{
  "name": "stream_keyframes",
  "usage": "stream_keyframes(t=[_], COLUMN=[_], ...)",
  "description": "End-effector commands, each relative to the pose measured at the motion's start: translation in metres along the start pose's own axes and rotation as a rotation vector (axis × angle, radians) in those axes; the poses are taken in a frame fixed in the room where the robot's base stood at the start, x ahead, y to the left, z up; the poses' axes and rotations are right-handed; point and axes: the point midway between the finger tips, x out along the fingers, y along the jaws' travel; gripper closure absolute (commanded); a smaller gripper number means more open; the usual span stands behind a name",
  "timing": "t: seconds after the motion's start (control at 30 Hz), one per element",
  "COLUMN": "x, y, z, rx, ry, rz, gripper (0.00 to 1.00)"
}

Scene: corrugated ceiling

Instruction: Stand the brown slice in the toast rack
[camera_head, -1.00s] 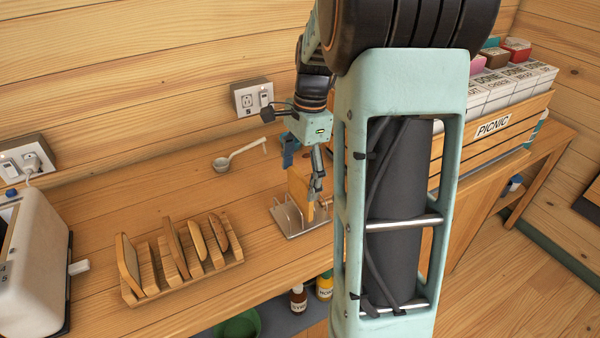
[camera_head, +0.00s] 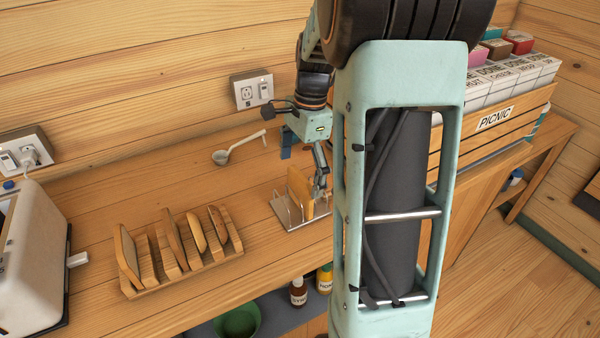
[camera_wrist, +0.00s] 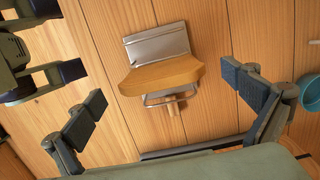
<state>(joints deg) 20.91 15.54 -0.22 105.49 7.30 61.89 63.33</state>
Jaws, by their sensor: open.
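The brown slice (camera_head: 298,188) stands on edge, slightly tilted, in the metal toast rack (camera_head: 287,215) on the counter. In the wrist view the slice (camera_wrist: 165,76) shows end-on between the rack's silver base plate (camera_wrist: 155,43) and a wire loop. My gripper (camera_head: 320,172) is just right of and above the slice in the head view. In the wrist view my gripper (camera_wrist: 163,87) is open, its two fingers wide apart on either side of the slice, with clear gaps. The slice's lower edge is partly hidden by the wires.
A wooden rack (camera_head: 185,277) with several slices stands to the left, beside a white toaster (camera_head: 30,262). A ladle (camera_head: 238,148) lies behind on the counter. A PICNIC crate (camera_head: 490,125) stands at right. Bottles and a green bowl (camera_head: 238,322) sit on the shelf below.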

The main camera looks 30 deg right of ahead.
Motion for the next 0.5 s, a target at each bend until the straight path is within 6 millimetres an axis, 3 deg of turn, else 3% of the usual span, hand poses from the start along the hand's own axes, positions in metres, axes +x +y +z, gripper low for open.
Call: stream_keyframes(t=[0.17, 0.5], x=[-0.015, -0.085], y=[-0.001, -0.001], z=[-0.001, 0.000], rx=[0.000, 0.000], ry=[0.002, 0.002], rz=[-0.004, -0.004], gripper=[0.00, 0.00])
